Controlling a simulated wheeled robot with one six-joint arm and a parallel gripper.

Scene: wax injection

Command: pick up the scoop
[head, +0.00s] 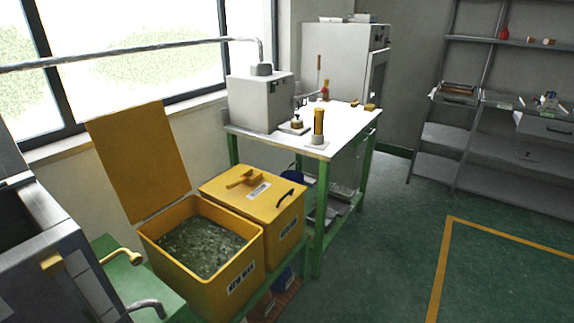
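A small yellow object (244,179), which looks like the scoop, lies on top of the closed lid of the right yellow bin (282,232). It is small in the picture, so I cannot make out its exact shape. A white label and a black handle are beside it on the lid. The left yellow bin (239,282) stands open with its lid (138,160) raised behind it, and is filled with grey-green bits. My gripper is not in view.
A white-topped green table (346,127) with a grey machine (262,101) stands behind the bins. A dark grey unit (40,250) and a green surface with handles are at the left. Shelves (450,135) stand at the right. The green floor (395,240) is clear.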

